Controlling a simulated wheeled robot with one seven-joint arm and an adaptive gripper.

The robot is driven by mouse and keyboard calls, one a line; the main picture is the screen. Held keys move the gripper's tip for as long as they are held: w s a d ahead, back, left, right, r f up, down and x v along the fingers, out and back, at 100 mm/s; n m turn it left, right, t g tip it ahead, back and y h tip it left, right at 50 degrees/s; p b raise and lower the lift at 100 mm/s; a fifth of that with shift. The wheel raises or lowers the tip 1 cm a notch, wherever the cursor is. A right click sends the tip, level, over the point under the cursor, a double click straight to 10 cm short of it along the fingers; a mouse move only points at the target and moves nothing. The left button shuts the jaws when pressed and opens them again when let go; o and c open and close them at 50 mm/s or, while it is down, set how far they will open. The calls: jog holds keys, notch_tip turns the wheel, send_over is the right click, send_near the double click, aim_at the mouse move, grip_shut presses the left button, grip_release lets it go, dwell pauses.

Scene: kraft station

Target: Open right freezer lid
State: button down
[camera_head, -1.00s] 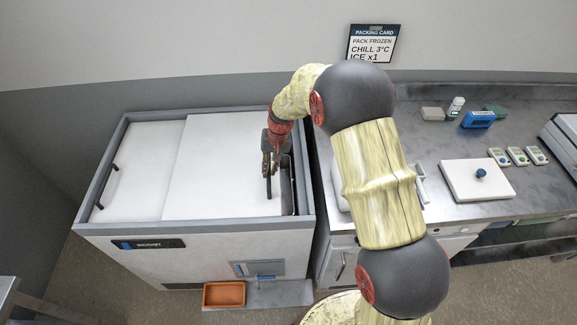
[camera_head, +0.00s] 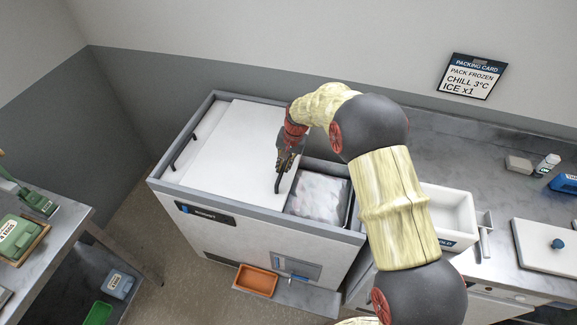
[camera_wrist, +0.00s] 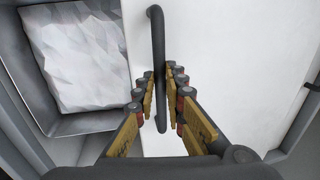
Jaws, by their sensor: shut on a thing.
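The white right freezer lid (camera_head: 235,150) is slid to the left over the chest freezer (camera_head: 290,228), and the right part of the freezer stands open. White ice (camera_head: 318,193) shows in that opening, and also in the wrist view (camera_wrist: 80,50). My gripper (camera_head: 281,172) is shut on the lid's dark bar handle (camera_head: 277,184). In the wrist view the handle (camera_wrist: 158,40) runs between the fingers of my gripper (camera_wrist: 161,105). The left lid is mostly hidden beneath the right one; its handle (camera_head: 184,152) shows at the far left.
An orange tray (camera_head: 256,281) stands on a low ledge before the freezer. A counter on the right holds a white bin (camera_head: 455,215) and a white board (camera_head: 550,255) with a blue knob. A table with green items (camera_head: 18,236) stands at the left.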

jog(key=c, duration=1.8)
grip_release()
jog(key=shift+c, duration=0.2)
notch_tip(320, 180, up, 12)
jog(key=d, duration=0.2)
jog(key=shift+s+d, duration=0.2)
jog(key=shift+f, duration=0.15)
